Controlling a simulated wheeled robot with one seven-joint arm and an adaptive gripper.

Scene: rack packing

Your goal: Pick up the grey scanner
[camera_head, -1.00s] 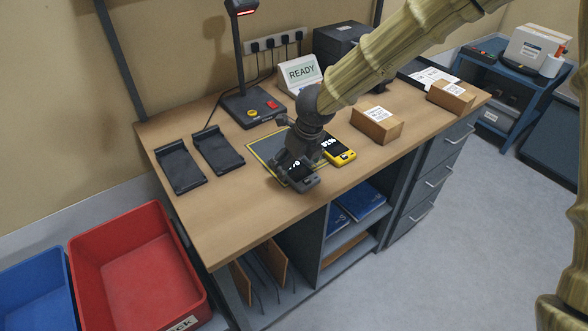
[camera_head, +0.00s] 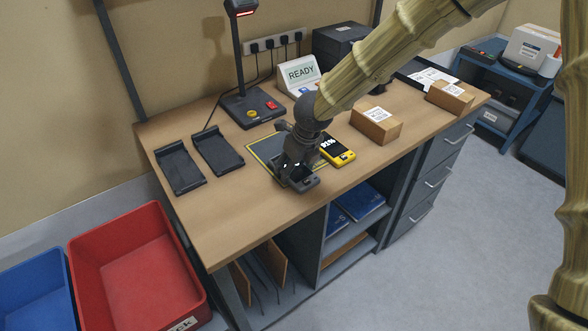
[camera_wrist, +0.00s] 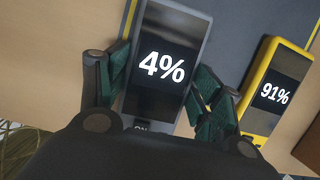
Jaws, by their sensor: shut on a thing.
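The grey scanner (camera_wrist: 165,60) shows "4%" on its dark screen in the wrist view. My gripper (camera_wrist: 160,92) has its fingers on both long sides of the grey scanner, shut on it. In the head view, my gripper (camera_head: 292,172) is low over the front of the dark mat, and the grey scanner (camera_head: 306,184) is partly hidden beneath it. I cannot tell whether the scanner is clear of the surface. A yellow scanner (camera_head: 338,150) lies just to the right, apart from my fingers; it reads "91%" in the wrist view (camera_wrist: 276,92).
Two black cradles (camera_head: 180,168) lie at the left of the wooden desk (camera_head: 225,200). A lamp stand (camera_head: 250,108) and a READY sign (camera_head: 300,73) stand behind. Cardboard boxes (camera_head: 376,126) are to the right. A red bin (camera_head: 135,265) and a blue bin (camera_head: 35,300) stand front left.

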